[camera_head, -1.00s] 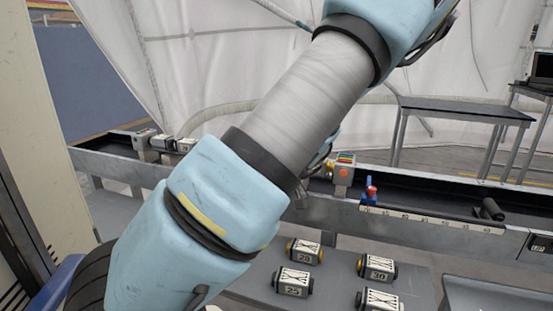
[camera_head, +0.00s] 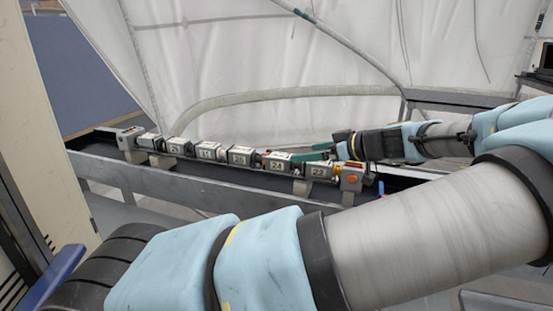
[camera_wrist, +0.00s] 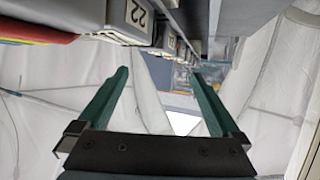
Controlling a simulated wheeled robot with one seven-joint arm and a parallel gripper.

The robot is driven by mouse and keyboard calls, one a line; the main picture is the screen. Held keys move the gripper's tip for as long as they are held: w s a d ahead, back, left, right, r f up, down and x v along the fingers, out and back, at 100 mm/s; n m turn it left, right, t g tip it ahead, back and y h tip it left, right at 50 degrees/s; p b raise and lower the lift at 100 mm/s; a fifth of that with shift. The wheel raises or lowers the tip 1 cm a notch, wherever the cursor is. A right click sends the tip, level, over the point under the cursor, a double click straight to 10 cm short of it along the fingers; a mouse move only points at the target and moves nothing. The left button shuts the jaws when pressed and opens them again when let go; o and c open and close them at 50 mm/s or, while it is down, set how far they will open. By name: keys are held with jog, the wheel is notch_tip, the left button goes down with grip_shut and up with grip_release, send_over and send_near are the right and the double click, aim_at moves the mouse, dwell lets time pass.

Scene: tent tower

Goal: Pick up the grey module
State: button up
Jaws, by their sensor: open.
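Several grey modules with white numbered labels sit end to end in a row on the long rail. One is marked 22 (camera_head: 319,170), with the one marked 24 (camera_head: 279,166) on its left. The pictures do not single out one of them as the grey module. Module 22 also shows at the top of the wrist view (camera_wrist: 131,18). My gripper (camera_head: 312,151) has green fingers and is just behind and above the right part of the row. In the wrist view my gripper (camera_wrist: 162,73) is open, with no module between its fingers.
A grey end block with an orange button (camera_head: 352,179) stands at the row's right end, and another end block (camera_head: 129,137) at its left. The rail's front wall (camera_head: 125,182) runs along the row. A white tent wall (camera_head: 250,60) hangs behind.

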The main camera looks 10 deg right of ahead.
aim_at(279, 156)
jog(key=p+x, duration=0.1)
jog(key=x, duration=0.3)
jog(key=shift+w+a+f, duration=0.1)
jog(key=shift+w+a, duration=0.1)
jog(key=shift+w, duration=0.05)
jog(key=p+x, duration=0.2)
jog(key=x, duration=0.3)
jog(key=shift+p, duration=0.3)
jog(key=shift+w+a+f, duration=0.1)
jog(key=shift+w+a, duration=0.05)
jog(key=shift+w, duration=0.1)
jog(key=shift+f, duration=0.1)
grip_shut()
